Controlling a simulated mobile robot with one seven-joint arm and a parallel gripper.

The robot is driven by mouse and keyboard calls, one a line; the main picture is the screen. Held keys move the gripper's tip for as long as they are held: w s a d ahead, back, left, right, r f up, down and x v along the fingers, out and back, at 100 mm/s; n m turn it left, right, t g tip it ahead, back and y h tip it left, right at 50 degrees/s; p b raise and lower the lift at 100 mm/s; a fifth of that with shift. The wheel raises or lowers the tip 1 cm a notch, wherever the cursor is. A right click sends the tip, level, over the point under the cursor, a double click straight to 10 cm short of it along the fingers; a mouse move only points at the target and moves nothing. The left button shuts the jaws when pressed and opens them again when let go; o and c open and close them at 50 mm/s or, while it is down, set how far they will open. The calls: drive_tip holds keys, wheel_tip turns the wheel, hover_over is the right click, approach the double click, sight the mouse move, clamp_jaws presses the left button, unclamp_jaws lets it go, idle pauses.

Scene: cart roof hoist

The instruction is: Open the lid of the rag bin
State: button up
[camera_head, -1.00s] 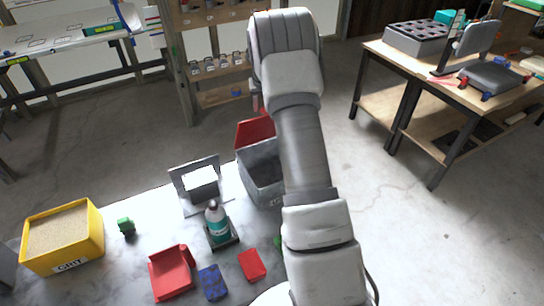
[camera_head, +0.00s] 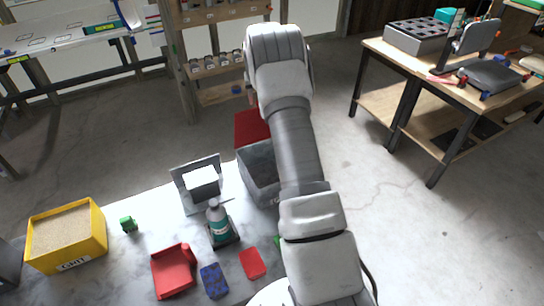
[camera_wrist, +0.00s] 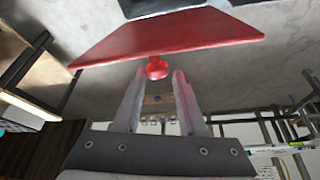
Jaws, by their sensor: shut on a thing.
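The rag bin (camera_head: 259,172) is a grey box on the near table, partly hidden behind my arm. Its red lid (camera_head: 251,127) stands swung up at the bin's far side, and the bin's mouth is partly uncovered. In the wrist view the lid (camera_wrist: 165,37) is a broad red panel with a round red knob (camera_wrist: 157,66). My gripper (camera_wrist: 158,76) is shut on this knob, one finger on each side. In the head view my arm hides the gripper.
A grey framed stand (camera_head: 197,184), a teal-labelled bottle (camera_head: 217,222), a red tray (camera_head: 173,271) and a yellow grit box (camera_head: 67,237) share the table left of my arm. A wooden shelf (camera_head: 222,58) stands behind. Floor is free at right.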

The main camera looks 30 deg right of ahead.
drive_tip(key=shift+w+a+f+p, duration=0.1)
drive_tip(key=shift+w+p, duration=0.1)
drive_tip(key=shift+w, duration=0.4)
drive_tip(key=shift+w+a+r+p, duration=0.1)
drive_tip(key=shift+w+p, duration=0.15)
drive_tip(key=shift+w, duration=0.35)
drive_tip(key=shift+w+a+f+p, duration=0.1)
drive_tip(key=shift+w+p, duration=0.1)
drive_tip(key=shift+w, duration=0.4)
drive_tip(key=o, duration=0.6)
drive_tip(key=shift+c, duration=0.2)
drive_tip(key=shift+d, duration=0.3)
wheel_tip(320, 180, up, 8)
drive_tip(key=shift+r, duration=0.2)
